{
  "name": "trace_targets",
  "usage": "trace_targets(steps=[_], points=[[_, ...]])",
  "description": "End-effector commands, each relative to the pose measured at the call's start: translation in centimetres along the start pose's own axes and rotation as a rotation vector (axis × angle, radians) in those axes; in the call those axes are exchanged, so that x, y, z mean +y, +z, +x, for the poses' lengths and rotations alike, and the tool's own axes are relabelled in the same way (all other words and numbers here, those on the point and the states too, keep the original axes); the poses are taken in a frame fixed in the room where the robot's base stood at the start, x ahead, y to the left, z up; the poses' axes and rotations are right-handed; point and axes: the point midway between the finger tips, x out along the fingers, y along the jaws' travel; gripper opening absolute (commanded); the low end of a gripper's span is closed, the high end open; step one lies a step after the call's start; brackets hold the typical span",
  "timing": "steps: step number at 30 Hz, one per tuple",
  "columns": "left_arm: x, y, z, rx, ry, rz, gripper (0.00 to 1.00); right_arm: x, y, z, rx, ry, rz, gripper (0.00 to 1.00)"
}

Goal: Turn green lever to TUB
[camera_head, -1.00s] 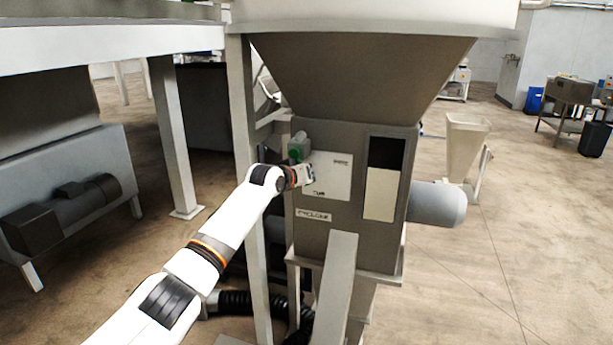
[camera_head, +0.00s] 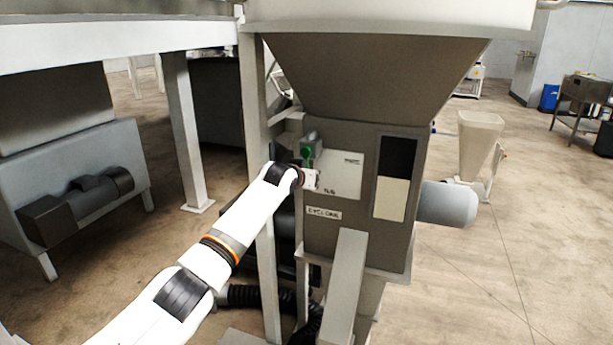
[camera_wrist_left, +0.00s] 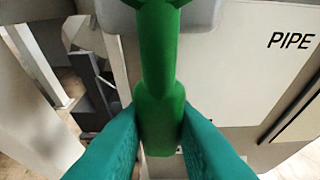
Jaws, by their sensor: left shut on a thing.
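The green lever (camera_head: 307,154) hangs from a grey housing on the left of the machine's front panel. In the left wrist view, the lever (camera_wrist_left: 160,72) runs straight down the picture from the grey mount at the top. The teal fingers of my left gripper (camera_wrist_left: 160,128) press on both sides of its thicker lower end. In the head view my left gripper (camera_head: 311,179) is small and sits at the panel's left edge, just below the lever's visible green part. The word PIPE (camera_wrist_left: 291,41) reads clearly at the right of the wrist view. My right gripper is not in view.
The pale label plate (camera_head: 346,178) is on the grey machine body beneath a large hopper (camera_head: 375,75). A CYCLONE label (camera_head: 324,214) is below the plate.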

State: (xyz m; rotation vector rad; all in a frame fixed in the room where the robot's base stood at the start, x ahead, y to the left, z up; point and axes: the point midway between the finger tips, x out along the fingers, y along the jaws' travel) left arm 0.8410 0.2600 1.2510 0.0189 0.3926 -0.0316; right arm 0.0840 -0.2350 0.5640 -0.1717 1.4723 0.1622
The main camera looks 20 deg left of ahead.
Motion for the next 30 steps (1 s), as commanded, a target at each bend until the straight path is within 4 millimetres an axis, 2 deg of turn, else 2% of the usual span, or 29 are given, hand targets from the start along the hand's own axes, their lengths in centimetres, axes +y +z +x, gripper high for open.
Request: trace_targets(steps=[6, 7, 10, 11, 23, 30], points=[[0.2, -0.1, 0.0, 0.001, 0.005, 0.009, 0.0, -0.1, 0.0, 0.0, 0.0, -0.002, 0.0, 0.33], [0.2, -0.1, 0.0, 0.001, 0.005, 0.009, 0.24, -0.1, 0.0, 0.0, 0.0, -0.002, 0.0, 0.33], [0.2, 0.0, 0.0, 0.001, 0.004, 0.008, 0.41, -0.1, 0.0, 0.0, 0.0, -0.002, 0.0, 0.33], [0.2, 0.0, 0.0, 0.001, 0.004, 0.007, 0.43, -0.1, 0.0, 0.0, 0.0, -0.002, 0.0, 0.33], [0.1, 0.0, -0.4, -0.001, 0.001, 0.004, 0.43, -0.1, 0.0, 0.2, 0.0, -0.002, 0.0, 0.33], [0.1, -0.1, -2.6, -0.003, 0.0, 0.004, 0.43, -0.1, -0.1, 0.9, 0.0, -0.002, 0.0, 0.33]])
